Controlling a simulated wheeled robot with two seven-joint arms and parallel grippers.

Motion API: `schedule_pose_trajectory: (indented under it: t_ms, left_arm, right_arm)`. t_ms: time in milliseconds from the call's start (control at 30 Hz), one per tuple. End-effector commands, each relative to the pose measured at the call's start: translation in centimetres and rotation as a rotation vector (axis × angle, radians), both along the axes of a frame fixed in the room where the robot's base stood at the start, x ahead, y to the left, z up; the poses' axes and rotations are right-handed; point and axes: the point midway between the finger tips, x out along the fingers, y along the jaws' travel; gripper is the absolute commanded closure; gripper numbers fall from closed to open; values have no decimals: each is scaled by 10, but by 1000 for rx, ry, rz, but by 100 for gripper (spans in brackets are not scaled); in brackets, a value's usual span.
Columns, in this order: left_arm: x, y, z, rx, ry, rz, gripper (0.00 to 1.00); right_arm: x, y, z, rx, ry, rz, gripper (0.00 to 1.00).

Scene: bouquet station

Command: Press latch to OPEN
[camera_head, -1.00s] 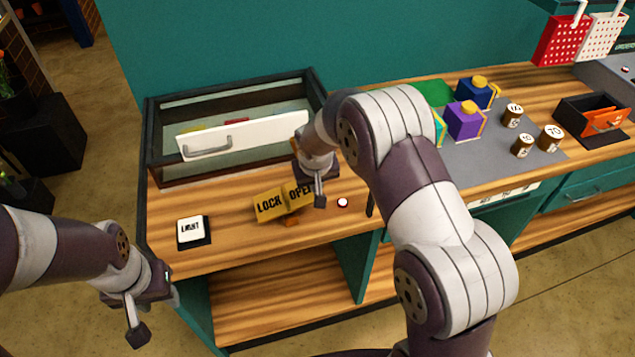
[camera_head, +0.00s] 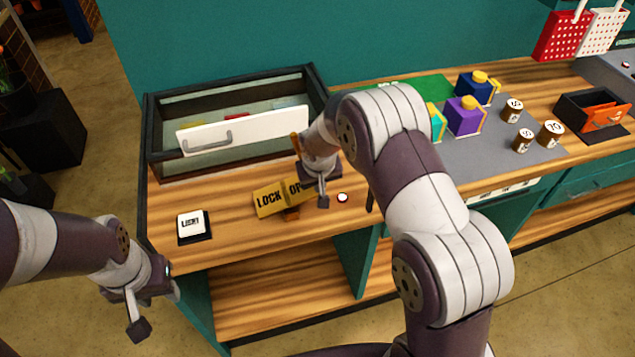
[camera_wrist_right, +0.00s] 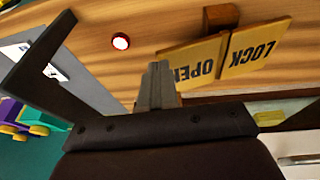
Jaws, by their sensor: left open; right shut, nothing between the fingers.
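The latch is a yellow rocker on a small brown block. Its LOCK plate (camera_head: 269,201) is on the left and its OPEN plate (camera_head: 294,188) on the right. Both plates also show in the right wrist view, LOCK (camera_wrist_right: 257,48) and OPEN (camera_wrist_right: 190,62). My right gripper (camera_head: 322,200) is shut and empty, pointing down by the right end of the OPEN plate and hiding part of it. In the right wrist view its fingers (camera_wrist_right: 156,85) overlap that plate's edge; I cannot tell whether they touch. My left gripper (camera_head: 138,325) is open, off the counter's front left.
A dark-framed case (camera_head: 150,120) with a white handled front panel (camera_head: 245,130) stands behind the latch. A light switch (camera_head: 193,226) lies left and a small round button (camera_head: 342,197) right of it. Boxes, including a purple one (camera_head: 463,118), and several jars stand further right.

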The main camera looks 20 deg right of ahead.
Motion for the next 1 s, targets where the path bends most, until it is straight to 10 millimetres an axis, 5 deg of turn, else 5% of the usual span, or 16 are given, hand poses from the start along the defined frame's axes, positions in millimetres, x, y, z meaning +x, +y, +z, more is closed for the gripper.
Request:
schedule_pose_trajectory:
  t_ms: [1000]
  left_arm:
    - [0,0,-41,0,0,0,57]
  right_arm:
    - [0,-18,-40,0,1,0,100]
